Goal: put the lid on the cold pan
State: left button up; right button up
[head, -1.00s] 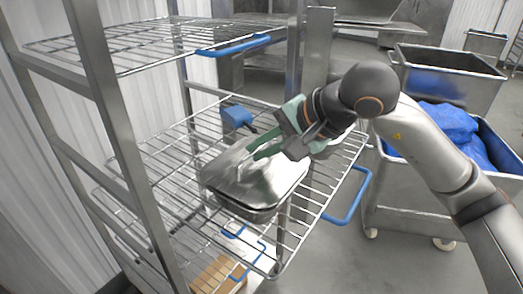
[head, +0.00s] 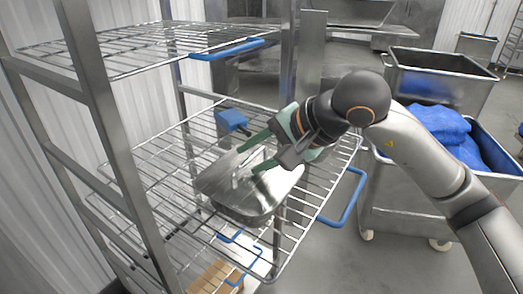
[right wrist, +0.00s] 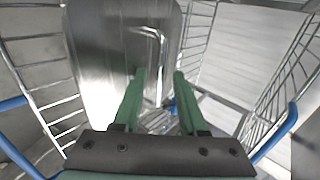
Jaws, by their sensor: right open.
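The shiny metal lid (head: 215,181) lies over the metal pan (head: 252,217) on the middle wire shelf. Its left part reaches out past the pan and it looks slightly tilted; I cannot tell if it is seated all round. My right gripper (head: 243,160) is open, its green fingers close above the lid by the handle. In the right wrist view the lid (right wrist: 100,60) fills the upper left, its loop handle (right wrist: 155,38) just beyond and between the open fingertips (right wrist: 158,72). The pan's inside is hidden. My left gripper is out of view.
The wire shelf (head: 150,165) has a blue object (head: 231,120) behind the lid and a blue handle (head: 346,200) at right. An upper shelf (head: 120,50) and rack posts stand close at left. A metal cart with blue bags (head: 440,125) stands right.

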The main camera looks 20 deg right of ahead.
jog(key=shift+r, duration=0.3)
jog(key=v, duration=1.1)
jog(key=shift+s+d+r, duration=0.15)
jog(key=shift+s+d, duration=0.1)
jog(key=shift+d, duration=0.05)
jog(key=shift+c, duration=0.3)
